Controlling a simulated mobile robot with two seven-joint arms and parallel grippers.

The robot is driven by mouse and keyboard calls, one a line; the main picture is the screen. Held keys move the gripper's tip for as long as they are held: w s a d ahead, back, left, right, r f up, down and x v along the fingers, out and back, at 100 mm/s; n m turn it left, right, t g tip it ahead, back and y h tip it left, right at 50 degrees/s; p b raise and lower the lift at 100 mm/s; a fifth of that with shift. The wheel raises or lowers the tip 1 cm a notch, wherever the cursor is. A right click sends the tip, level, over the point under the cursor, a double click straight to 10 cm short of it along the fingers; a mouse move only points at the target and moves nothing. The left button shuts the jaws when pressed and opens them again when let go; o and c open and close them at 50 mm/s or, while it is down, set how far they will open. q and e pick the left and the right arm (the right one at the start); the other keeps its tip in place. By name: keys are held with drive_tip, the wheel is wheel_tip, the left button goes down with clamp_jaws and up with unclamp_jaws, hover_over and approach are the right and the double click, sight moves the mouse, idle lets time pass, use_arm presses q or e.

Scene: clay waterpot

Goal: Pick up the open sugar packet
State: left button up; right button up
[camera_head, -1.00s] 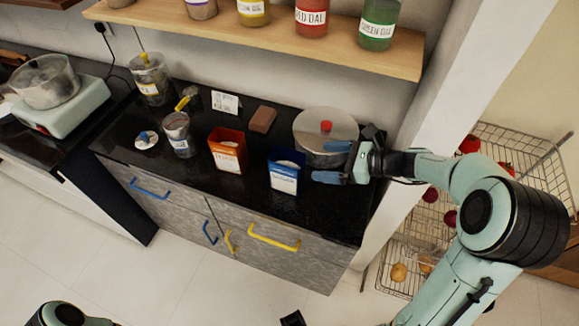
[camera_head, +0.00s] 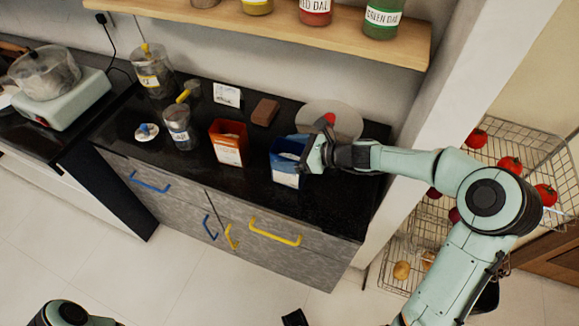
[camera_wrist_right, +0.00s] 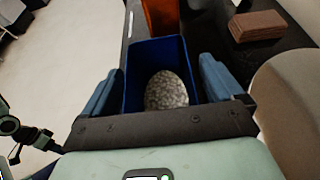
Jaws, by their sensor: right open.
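A blue open-topped packet (camera_head: 284,172) with a white label stands on the black counter, and its label is too small to read. In the right wrist view the same packet (camera_wrist_right: 134,78) has a pale, grainy heap inside. My right gripper (camera_wrist_right: 160,70) is open, with one finger on each side of the packet; I cannot tell whether they touch it. In the head view my right gripper (camera_head: 302,156) is at the packet's right side and partly covers it. An orange packet (camera_head: 228,148) stands to its left, its label also unreadable.
A large pot with a pale lid (camera_head: 342,116) stands behind my right gripper. A brown block (camera_head: 265,112), a grey container (camera_head: 179,134) and a small white dish (camera_head: 146,131) are on the counter. A shelf (camera_head: 270,30) with jars overhangs the back.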

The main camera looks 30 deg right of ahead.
drive_tip(key=c, duration=1.7)
drive_tip(key=shift+r, duration=0.2)
use_arm(q)
drive_tip(key=r+p, duration=0.1)
drive_tip(key=w+r+p, duration=0.1)
drive_tip(key=r+p, duration=0.1)
drive_tip(key=w+r+p, duration=0.1)
drive_tip(key=r, duration=0.1)
drive_tip(key=shift+r+p, duration=0.1)
drive_tip(key=shift+p, duration=0.3)
use_arm(e)
wheel_tip(320, 180, up, 20)
drive_tip(key=shift+f, duration=0.15)
